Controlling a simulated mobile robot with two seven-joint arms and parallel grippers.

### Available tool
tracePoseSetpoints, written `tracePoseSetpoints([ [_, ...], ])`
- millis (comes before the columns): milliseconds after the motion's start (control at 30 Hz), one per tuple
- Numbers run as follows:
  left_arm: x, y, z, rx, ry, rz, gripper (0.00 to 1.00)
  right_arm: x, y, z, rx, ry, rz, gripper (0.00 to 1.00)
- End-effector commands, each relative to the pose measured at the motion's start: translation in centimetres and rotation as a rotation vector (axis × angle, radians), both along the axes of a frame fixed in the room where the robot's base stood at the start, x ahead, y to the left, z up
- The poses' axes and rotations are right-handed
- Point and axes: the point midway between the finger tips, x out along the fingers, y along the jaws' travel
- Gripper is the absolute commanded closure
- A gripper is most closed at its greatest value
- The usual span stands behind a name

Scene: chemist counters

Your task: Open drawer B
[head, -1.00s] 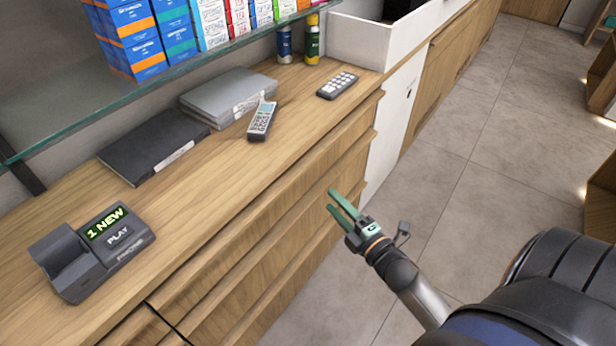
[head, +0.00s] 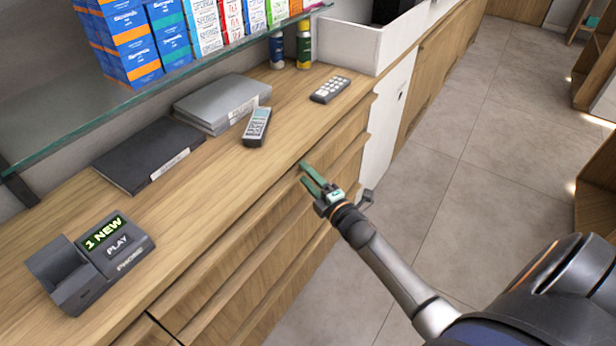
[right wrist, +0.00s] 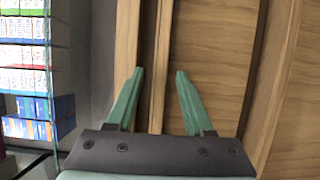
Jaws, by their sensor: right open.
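The wooden counter has a stack of drawer fronts (head: 262,262) with long protruding wooden edges along them. No letter is readable on any front, so I cannot tell which one is drawer B. All the fronts in view look closed. My right gripper (head: 304,172), with green fingers, is open and empty at the upper drawer front, just below the countertop edge. In the right wrist view the open fingers (right wrist: 160,72) point at the wooden fronts (right wrist: 215,60), one on each side of a long wooden edge. Contact cannot be told. My left gripper is not in view.
On the countertop (head: 215,190) are a phone base (head: 92,262), a handset (head: 257,127), a black binder (head: 148,153), grey binders (head: 222,103) and a keypad remote (head: 330,90). A glass shelf (head: 110,115) with boxes overhangs it. The tiled floor (head: 430,190) is clear.

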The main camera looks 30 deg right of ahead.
Motion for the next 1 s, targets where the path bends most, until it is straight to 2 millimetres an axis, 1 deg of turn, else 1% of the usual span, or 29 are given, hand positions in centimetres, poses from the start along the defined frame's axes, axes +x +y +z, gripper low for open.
tracePoseSetpoints([
  [233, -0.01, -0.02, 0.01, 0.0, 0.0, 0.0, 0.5, 0.04, 0.01, -0.01, 0.0, 0.0, 0.0, 0.48],
  [700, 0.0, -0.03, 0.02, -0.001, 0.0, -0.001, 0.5, 0.01, 0.01, -0.01, 0.0, 0.0, 0.0, 1.0],
  [1000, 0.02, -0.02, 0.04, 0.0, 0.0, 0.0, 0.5, 0.01, 0.01, -0.02, 0.0, 0.0, 0.0, 1.0],
])
